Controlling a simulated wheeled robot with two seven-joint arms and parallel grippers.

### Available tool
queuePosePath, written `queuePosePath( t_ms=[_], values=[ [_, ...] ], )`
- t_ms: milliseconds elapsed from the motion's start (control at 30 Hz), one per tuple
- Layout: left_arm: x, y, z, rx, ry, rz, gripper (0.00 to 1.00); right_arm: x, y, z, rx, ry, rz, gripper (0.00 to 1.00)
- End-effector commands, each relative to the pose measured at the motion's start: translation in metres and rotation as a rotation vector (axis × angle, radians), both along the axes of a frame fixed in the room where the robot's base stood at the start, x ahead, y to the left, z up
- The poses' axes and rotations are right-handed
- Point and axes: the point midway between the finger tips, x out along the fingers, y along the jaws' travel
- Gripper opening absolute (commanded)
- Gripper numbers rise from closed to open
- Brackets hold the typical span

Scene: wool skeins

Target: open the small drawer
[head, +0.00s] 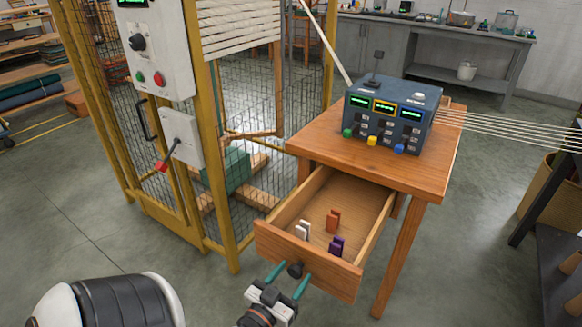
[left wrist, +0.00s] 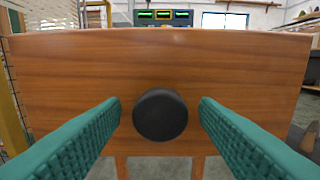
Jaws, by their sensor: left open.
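The small wooden drawer (head: 308,259) under the small table is pulled well out in the head view, and its inside shows. Its front also fills much of the left wrist view (left wrist: 240,75). A round black knob (left wrist: 160,115) sits on the drawer front; it shows in the head view too (head: 295,269). My left gripper (head: 288,276) is open, its two green fingers on either side of the knob and apart from it, with a gap on each side in the left wrist view. My right gripper is not in view.
Inside the drawer lie white (head: 302,230), orange (head: 333,220) and purple (head: 337,245) small pieces. A blue control box (head: 388,115) stands on the wooden table (head: 315,142). A yellow-framed mesh cage (head: 222,200) stands close on the left. Floor in front is clear.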

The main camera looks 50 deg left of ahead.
Motion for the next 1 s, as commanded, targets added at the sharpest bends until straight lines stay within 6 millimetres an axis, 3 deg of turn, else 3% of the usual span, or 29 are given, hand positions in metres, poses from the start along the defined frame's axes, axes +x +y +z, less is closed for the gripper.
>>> queuePosePath(
  t_ms=[167,400,600,1000],
  values=[
    [-0.020,-0.005,-0.001,-0.001,0.005,0.000,0.55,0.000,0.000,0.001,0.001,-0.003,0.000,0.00],
    [-0.071,-0.017,-0.001,-0.002,0.007,0.000,0.55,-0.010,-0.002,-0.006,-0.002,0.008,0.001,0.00],
    [-0.103,-0.025,-0.001,-0.001,0.004,0.001,0.55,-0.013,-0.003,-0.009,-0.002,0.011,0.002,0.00],
    [-0.116,-0.028,0.000,-0.001,-0.001,0.000,0.55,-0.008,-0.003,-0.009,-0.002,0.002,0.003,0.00]
  ],
)
